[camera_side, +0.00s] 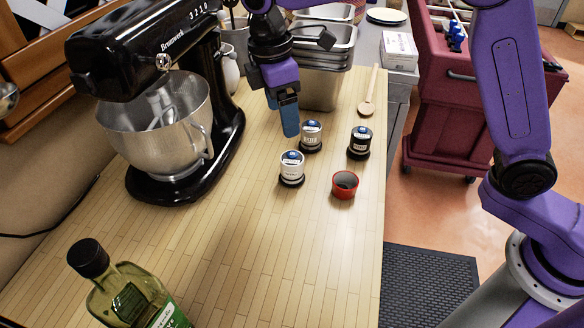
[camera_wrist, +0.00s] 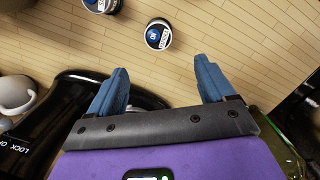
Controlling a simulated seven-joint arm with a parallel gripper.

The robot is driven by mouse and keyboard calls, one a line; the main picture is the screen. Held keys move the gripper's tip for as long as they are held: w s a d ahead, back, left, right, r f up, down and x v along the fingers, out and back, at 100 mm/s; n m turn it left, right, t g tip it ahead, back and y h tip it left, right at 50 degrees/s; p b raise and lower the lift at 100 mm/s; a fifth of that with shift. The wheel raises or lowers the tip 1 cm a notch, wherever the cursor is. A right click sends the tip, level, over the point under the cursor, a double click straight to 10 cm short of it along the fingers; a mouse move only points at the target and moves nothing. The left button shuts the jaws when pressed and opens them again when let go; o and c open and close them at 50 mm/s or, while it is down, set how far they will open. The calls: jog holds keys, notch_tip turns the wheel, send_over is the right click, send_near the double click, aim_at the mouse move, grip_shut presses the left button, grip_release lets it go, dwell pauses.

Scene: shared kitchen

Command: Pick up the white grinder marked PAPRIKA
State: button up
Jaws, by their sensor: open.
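Two white grinders with dark bases and blue-marked tops stand upright on the wooden counter: a front one (camera_side: 291,170) and a back one (camera_side: 311,138). Their lettering is too small to read, so I cannot tell which is PAPRIKA. My gripper (camera_side: 289,131) is above the counter, just left of the back grinder in the side view. In the wrist view my gripper (camera_wrist: 165,82) is open and empty, its blue fingers wide apart. One grinder (camera_wrist: 158,36) stands beyond the gap between the fingers, and another (camera_wrist: 100,4) is cut by the top edge.
A black grinder (camera_side: 359,144) and a small red bowl (camera_side: 345,185) stand to the right. A black stand mixer (camera_side: 150,55) with a steel bowl (camera_side: 160,130) is left. Steel pans (camera_side: 322,85) and a wooden spoon (camera_side: 368,98) lie behind. An oil bottle (camera_side: 135,295) stands in front; mid-counter is clear.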

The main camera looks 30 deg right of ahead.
aim_at(291, 158)
jog(key=f, duration=0.5)
jog(key=d+f, duration=0.1)
jog(key=f, duration=0.4)
jog(key=d+f, duration=0.1)
jog(key=f, duration=0.4)
jog(key=shift+s+f, duration=0.1)
jog(key=shift+f, duration=0.1)
jog(key=c, duration=1.3)
jog(key=shift+r, duration=0.1)
jog(key=shift+c, duration=0.2)
